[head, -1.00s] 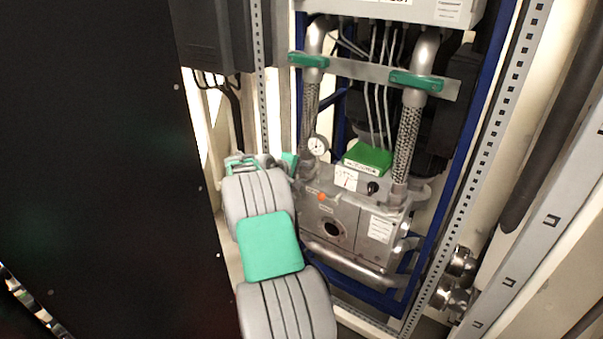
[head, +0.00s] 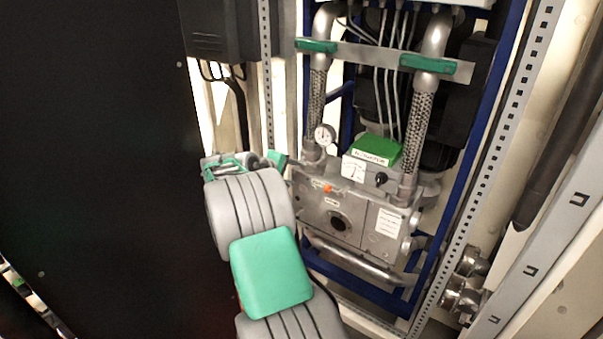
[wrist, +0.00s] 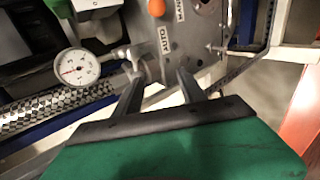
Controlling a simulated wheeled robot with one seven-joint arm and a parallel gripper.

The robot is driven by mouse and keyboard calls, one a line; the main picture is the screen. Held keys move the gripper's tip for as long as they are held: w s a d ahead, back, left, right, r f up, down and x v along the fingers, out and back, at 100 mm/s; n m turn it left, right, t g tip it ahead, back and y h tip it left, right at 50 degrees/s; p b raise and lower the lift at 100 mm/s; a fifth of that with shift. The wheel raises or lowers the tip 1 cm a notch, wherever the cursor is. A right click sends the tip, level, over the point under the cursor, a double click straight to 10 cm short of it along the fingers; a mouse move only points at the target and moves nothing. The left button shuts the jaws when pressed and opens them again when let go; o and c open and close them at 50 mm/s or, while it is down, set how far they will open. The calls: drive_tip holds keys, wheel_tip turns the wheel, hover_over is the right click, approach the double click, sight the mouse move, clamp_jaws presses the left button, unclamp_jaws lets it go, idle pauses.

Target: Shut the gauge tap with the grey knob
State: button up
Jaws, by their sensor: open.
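The round white pressure gauge (head: 324,134) sits at the left of the grey machine block. In the wrist view the gauge (wrist: 75,67) is left of my fingers, with a short metal stem running from it to a grey fitting (wrist: 146,69). The grey tap knob is not clearly distinct there; it may be part of this fitting, partly behind my left finger. My gripper (wrist: 158,80) is open, its two dark fingers pointing at the fitting area with nothing seen held. In the head view my gripper (head: 295,163) is just left of the block, below the gauge.
An orange knob (head: 327,188) is on the block's front, beside AUTO and MANU labels in the wrist view. A green-topped box (head: 377,149), braided hoses (head: 419,118) and a blue frame (head: 443,225) crowd the right. A black panel (head: 95,170) stands left.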

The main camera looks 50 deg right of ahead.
wheel_tip(320, 180, down, 8)
drive_tip(key=s+a+b, duration=0.2)
drive_tip(key=b, duration=0.2)
drive_tip(key=m+t+h, duration=0.4)
drive_tip(key=m+h, duration=0.2)
approach(303, 161)
drive_tip(key=w+x, duration=0.1)
drive_tip(key=x, duration=1)
drive_tip(key=shift+s+d+f, duration=0.1)
drive_tip(key=shift+s+f, duration=0.2)
drive_tip(key=shift+f, duration=0.1)
drive_tip(key=shift+c, duration=0.6)
clamp_jaws()
